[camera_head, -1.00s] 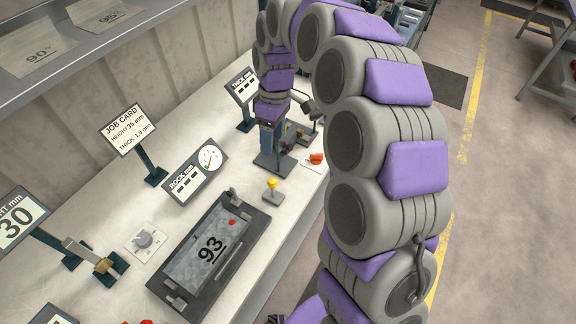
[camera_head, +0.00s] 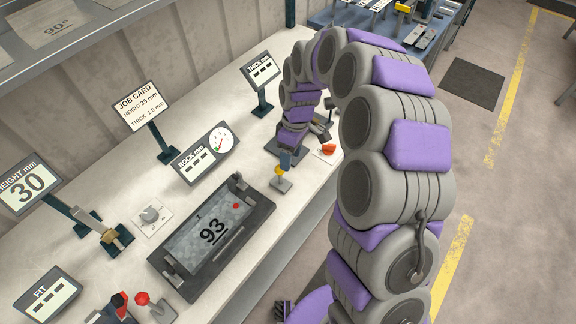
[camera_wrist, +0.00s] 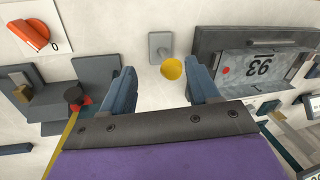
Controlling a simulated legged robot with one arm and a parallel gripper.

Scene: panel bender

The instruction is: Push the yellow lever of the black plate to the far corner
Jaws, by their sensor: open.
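The black plate (camera_head: 258,222) lies on the white bench and holds a grey sheet marked 93. It also shows at the upper right in the wrist view (camera_wrist: 207,40). A yellow-knobbed lever (camera_head: 279,171) stands on a small grey base just beyond the plate's far right corner. In the wrist view, its round yellow knob (camera_wrist: 171,69) lies between the lines of my fingers, slightly beyond their tips. My gripper (camera_wrist: 165,80) is open and empty, fingers either side of the knob without visible contact.
An orange-red switch (camera_head: 327,149) stands right of the lever. A ROCK mm gauge (camera_head: 205,155) and a THICK sign (camera_head: 262,70) stand behind. A dark fixture with a red part (camera_wrist: 75,95) is left of my fingers. A red-knobbed lever (camera_head: 143,299) stands near the front.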

